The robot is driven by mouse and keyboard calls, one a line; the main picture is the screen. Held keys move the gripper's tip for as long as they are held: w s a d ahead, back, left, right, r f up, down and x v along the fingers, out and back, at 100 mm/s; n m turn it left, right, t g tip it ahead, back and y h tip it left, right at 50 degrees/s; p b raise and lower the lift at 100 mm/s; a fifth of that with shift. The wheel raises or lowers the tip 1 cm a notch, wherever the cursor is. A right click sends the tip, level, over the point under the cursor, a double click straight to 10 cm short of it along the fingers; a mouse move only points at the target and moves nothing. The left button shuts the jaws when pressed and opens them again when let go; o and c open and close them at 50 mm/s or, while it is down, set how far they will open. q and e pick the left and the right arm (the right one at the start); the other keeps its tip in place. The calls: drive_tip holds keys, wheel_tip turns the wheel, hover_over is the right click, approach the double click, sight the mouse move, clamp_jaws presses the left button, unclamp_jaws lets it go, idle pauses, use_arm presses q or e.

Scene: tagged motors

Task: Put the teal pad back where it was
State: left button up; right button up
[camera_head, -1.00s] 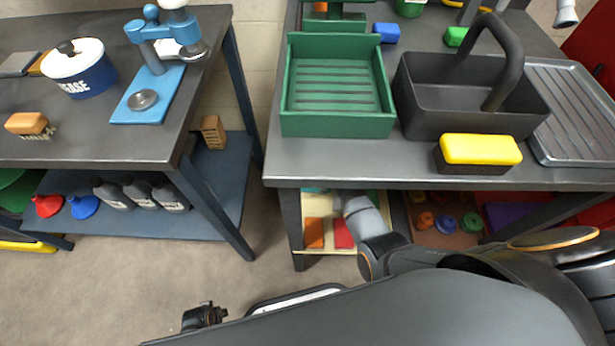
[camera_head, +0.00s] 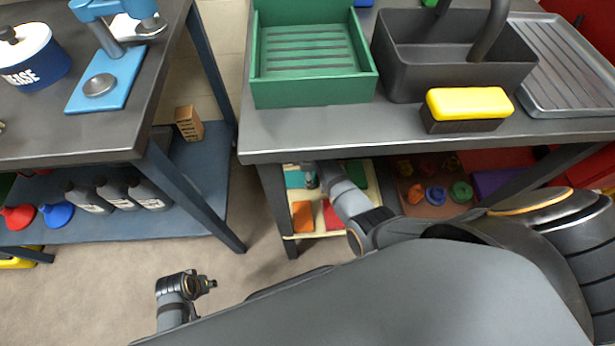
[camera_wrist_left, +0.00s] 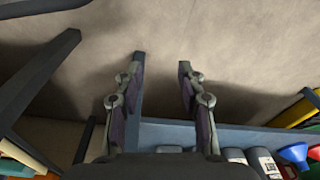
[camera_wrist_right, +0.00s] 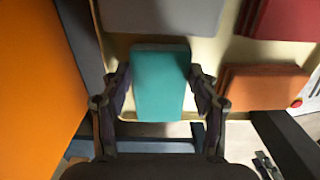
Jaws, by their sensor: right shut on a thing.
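The teal pad (camera_wrist_right: 160,85) is between the fingers of my right gripper (camera_wrist_right: 160,80), which is shut on it. In the right wrist view the pad overlaps the edge of a cream board (camera_wrist_right: 118,50); I cannot tell whether it touches the board. In the head view the teal pad (camera_head: 294,179) shows small under the right table, beside my right gripper (camera_head: 312,178). My left gripper (camera_wrist_left: 161,68) is open and empty above the floor; in the head view its wrist shows at lower left.
Orange pads (camera_wrist_right: 262,88), a red pad (camera_wrist_right: 285,18) and a grey pad (camera_wrist_right: 162,14) lie on the board around the teal one. The right tabletop (camera_head: 300,140) overhangs the shelf, with a table leg (camera_head: 277,210) at its left. Open floor lies between the tables.

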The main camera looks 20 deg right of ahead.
use_arm(q)
drive_tip(key=shift+r, duration=0.25)
use_arm(e)
drive_tip(key=shift+f, duration=0.15)
drive_tip(key=shift+f, duration=0.15)
use_arm(q)
drive_tip(key=shift+d+r, duration=0.1)
drive_tip(key=shift+r, duration=0.05)
use_arm(e)
drive_tip(key=o, duration=1)
drive_tip(key=shift+o, duration=0.2)
drive_tip(key=shift+r, duration=0.35)
wheel_tip(320, 180, up, 6)
drive_tip(key=p, duration=0.3)
drive_tip(key=shift+f, duration=0.1)
use_arm(q)
drive_tip(key=s+a+f+p, duration=0.1)
drive_tip(key=s+a+f, duration=0.2)
drive_tip(key=s+f, duration=0.3)
wheel_tip(320, 180, down, 4)
drive_tip(key=shift+s+a+f+y+p, duration=0.2)
drive_tip(key=shift+f+y+p, duration=0.1)
drive_tip(key=shift+p, duration=0.1)
use_arm(e)
wheel_tip(320, 180, up, 6)
drive_tip(key=shift+f, duration=0.1)
use_arm(q)
drive_tip(key=shift+d+r, duration=0.1)
